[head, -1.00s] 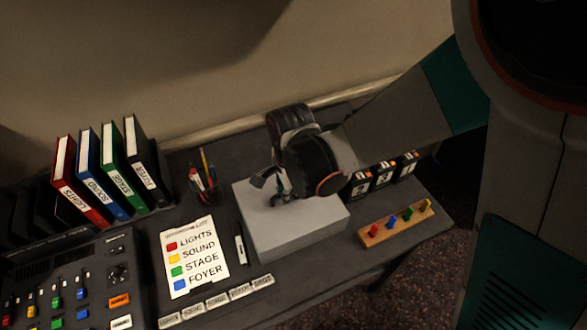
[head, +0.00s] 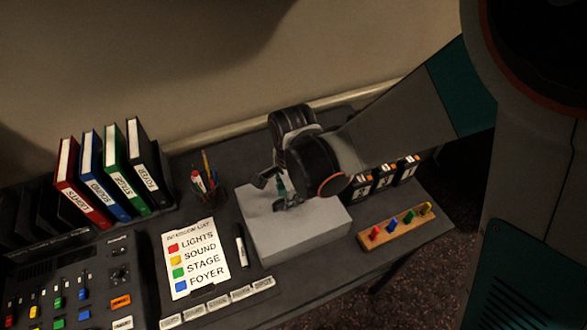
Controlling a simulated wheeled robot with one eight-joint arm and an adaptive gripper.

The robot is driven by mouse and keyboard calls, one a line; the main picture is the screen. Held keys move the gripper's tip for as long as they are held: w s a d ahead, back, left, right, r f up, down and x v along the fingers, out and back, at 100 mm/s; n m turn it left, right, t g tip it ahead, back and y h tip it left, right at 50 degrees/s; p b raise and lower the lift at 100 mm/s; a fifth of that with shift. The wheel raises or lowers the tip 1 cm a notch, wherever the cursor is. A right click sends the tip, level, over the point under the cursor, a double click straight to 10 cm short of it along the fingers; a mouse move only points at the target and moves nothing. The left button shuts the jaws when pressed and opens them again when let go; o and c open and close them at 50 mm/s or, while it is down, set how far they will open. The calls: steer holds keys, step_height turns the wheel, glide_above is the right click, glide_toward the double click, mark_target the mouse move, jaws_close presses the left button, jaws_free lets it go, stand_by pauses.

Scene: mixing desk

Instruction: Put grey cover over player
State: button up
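The grey cover (head: 300,238) is a light grey box shape standing on the dark desk, right of the printed list. No player shows; I cannot tell what is under the cover. My gripper (head: 279,197) is over the cover's top, towards its back left, with its fingers pointing down at the top face. The fingers are close to or touching the top. The gripper body hides the back right of the cover. A small greenish part shows between the fingers. I cannot tell whether they are closed on a handle.
A sheet with coloured labels (head: 195,258) and a marker pen (head: 240,246) lie left of the cover. A pen cup (head: 205,184) stands behind. A wooden block with coloured pegs (head: 396,228) lies to the right. Upright binders (head: 105,175) and a mixing console (head: 75,285) fill the left.

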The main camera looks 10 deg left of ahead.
step_height(320, 180, up, 11)
steer(key=p, duration=0.7)
steer(key=shift+s+d+r+p, duration=0.15)
steer(key=shift+s+d+p, duration=0.05)
steer(key=shift+s+p, duration=0.15)
